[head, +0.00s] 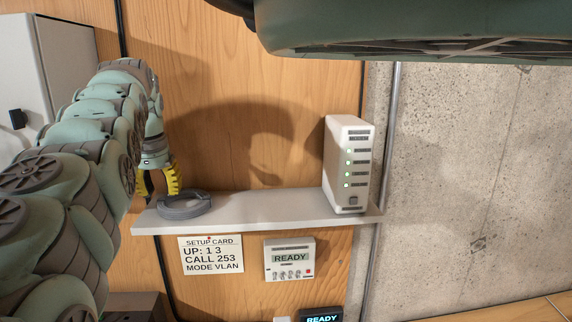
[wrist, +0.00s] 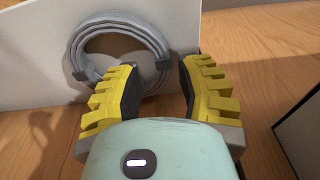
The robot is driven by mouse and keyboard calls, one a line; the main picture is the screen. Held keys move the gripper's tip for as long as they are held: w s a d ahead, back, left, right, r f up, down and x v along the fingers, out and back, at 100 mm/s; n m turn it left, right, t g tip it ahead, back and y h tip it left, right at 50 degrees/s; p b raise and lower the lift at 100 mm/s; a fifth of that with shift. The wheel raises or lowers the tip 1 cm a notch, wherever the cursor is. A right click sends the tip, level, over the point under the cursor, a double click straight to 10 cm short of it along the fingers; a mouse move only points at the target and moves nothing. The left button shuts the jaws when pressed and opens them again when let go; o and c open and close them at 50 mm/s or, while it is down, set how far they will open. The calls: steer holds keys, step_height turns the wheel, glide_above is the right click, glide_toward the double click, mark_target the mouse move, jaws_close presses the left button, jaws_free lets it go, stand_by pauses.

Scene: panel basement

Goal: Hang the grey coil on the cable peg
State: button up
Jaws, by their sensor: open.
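The grey coil (head: 184,206) lies flat on the left part of a light shelf (head: 262,212). It also shows in the wrist view (wrist: 82,50), beyond my fingers, as a ring of several turns with dark ties. My gripper (wrist: 155,85) has its yellow fingers spread wide, with nothing between them that I can see held. I cannot make out a cable peg in either view.
A white router (head: 347,165) with green lights stands on the shelf's right end. Below the shelf are a setup card (head: 210,255) and a panel reading READY (head: 290,259). A grey cabinet (head: 50,70) is at the upper left. The shelf between coil and router is clear.

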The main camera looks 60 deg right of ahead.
steer(key=shift+a+f+b, duration=0.1)
steer(key=shift+a+b, duration=0.1)
steer(key=shift+b, duration=0.45)
step_height(320, 180, up, 13)
steer(key=s+a+p, duration=0.1)
steer(key=p, duration=0.8)
steer(key=shift+s+a+f, duration=0.15)
steer(key=shift+s, duration=0.1)
steer(key=shift+s, duration=0.1)
